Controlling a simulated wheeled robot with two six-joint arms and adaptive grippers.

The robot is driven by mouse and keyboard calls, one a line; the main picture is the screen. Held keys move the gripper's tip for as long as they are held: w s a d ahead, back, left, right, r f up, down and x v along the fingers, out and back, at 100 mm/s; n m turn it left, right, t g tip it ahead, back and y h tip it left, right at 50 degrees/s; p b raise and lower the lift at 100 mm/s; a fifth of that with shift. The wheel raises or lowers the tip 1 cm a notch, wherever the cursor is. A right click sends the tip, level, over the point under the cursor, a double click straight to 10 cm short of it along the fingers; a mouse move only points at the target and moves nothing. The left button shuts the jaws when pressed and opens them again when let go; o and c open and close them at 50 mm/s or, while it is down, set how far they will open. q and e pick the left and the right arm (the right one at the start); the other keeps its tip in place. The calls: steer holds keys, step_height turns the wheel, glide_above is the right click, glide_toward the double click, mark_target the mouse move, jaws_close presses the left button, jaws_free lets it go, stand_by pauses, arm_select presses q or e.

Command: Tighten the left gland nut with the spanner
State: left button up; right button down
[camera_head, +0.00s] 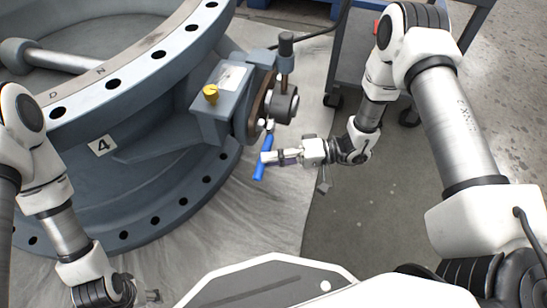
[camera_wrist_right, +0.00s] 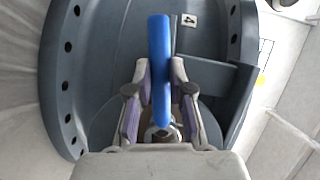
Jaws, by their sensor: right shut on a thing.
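The spanner with a blue handle (camera_head: 259,173) is held in my right gripper (camera_head: 270,157), below the valve's shaft housing. Its upper end reaches toward small bright metal parts (camera_head: 266,124) under the housing; I cannot tell whether it sits on a gland nut. In the right wrist view the blue handle (camera_wrist_right: 160,45) runs between the two fingers, and a metal part (camera_wrist_right: 157,133) shows near the palm. Which part is the left gland nut is not clear. My left gripper (camera_head: 152,296) is at the bottom left, mostly hidden, away from the valve.
The large grey valve body (camera_head: 180,175) with a flange of bolt holes fills the left. A bracket (camera_head: 221,120) with a yellow cap (camera_head: 211,93) juts out beside the housing. A dark cart (camera_head: 345,62) on castors stands behind my right arm.

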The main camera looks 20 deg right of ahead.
steer(key=shift+w+a+b, duration=0.35)
steer(key=shift+w+a, duration=0.05)
steer(key=shift+a, duration=0.2)
stand_by(0.3)
steer(key=shift+w+a, duration=0.3)
steer(key=shift+a, duration=0.15)
steer(key=shift+r+b, duration=0.1)
steer(key=shift+b, duration=0.25)
stand_by(0.4)
